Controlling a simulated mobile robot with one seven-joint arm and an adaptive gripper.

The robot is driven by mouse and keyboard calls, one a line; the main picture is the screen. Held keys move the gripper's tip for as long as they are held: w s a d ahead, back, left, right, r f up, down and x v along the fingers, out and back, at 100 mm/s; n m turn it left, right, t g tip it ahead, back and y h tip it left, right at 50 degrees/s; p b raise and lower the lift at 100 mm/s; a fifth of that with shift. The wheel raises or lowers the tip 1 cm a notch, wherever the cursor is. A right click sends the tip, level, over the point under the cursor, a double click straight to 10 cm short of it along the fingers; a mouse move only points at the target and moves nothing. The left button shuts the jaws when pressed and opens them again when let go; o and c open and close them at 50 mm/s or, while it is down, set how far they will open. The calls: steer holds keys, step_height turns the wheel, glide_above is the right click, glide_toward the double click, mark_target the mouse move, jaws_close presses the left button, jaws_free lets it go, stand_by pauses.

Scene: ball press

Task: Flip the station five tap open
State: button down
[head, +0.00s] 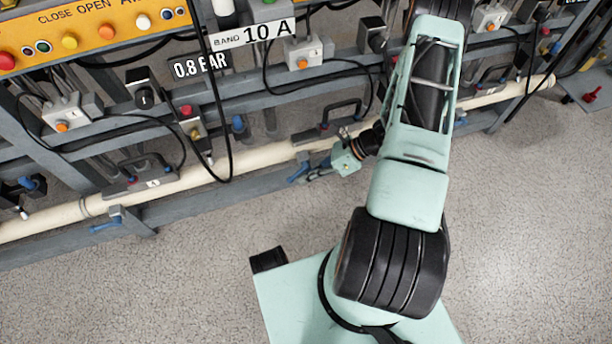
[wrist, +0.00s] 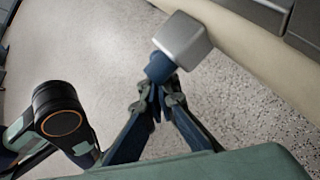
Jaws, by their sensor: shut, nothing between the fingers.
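A tap with a grey block body (wrist: 183,40) and a short blue handle (wrist: 158,68) sits beside the cream pipe in the wrist view. In the head view a blue handle (head: 298,174) shows under the pipe, just left of my gripper (head: 312,174). My gripper is shut and empty. In the wrist view its fingertips (wrist: 158,93) are at the near end of the blue handle; I cannot tell whether they touch it. No station number is readable on this tap. The tap's joint to the pipe is largely hidden.
The cream pipe (head: 235,170) runs along the low grey frame. Another tap with a blue handle (head: 108,225) hangs further left. Boxes, black handles and looping cables crowd the frame above. An orange button panel (head: 90,32) is at top left. The speckled floor in front is clear.

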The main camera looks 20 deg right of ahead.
steer(key=shift+r, duration=0.15)
steer(key=shift+r+p, duration=0.6)
steer(key=shift+r, duration=0.15)
steer(key=shift+w, duration=0.1)
step_height(320, 180, down, 4)
steer(key=s+d+b, duration=0.2)
steer(key=s+b, duration=0.1)
steer(key=s+d+r+p, duration=0.1)
steer(key=d+r+p, duration=0.2)
steer(key=d, duration=0.6)
steer(key=shift+r, duration=0.7)
steer(key=shift+d, duration=0.1)
